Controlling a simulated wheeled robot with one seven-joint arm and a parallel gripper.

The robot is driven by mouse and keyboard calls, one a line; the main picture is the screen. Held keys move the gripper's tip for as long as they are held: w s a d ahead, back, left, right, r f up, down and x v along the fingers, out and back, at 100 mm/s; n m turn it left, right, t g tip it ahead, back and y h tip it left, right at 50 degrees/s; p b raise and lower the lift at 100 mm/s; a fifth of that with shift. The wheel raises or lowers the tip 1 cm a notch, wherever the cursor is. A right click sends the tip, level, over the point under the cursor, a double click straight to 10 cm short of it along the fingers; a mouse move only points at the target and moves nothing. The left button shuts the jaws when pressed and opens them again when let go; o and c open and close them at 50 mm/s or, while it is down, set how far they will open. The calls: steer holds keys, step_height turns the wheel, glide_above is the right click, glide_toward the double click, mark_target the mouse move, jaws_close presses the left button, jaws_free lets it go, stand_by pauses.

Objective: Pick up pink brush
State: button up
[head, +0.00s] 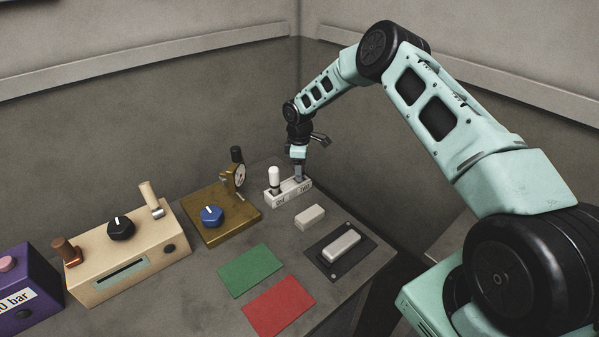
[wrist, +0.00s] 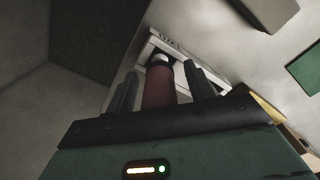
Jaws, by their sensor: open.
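My gripper (head: 298,174) points down over the right slot of a small pale holder (head: 287,198) on the table. In the wrist view its two fingers (wrist: 159,72) are apart, one on each side of a dark pinkish-red cylinder (wrist: 158,88) with a pale end, which appears to be the pink brush. I cannot tell whether the fingers touch it. In the head view my gripper hides this thing. A white-topped brush or similar item (head: 274,178) stands upright in the left slot.
A brass fixture with a blue knob (head: 212,215) and gauge stands left of the holder. A pale block (head: 310,216) and a dark plate (head: 325,264) lie in front. Green (head: 250,270) and red (head: 279,305) mats lie nearer. A beige box (head: 130,262) stands left.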

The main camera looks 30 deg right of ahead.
jaws_close()
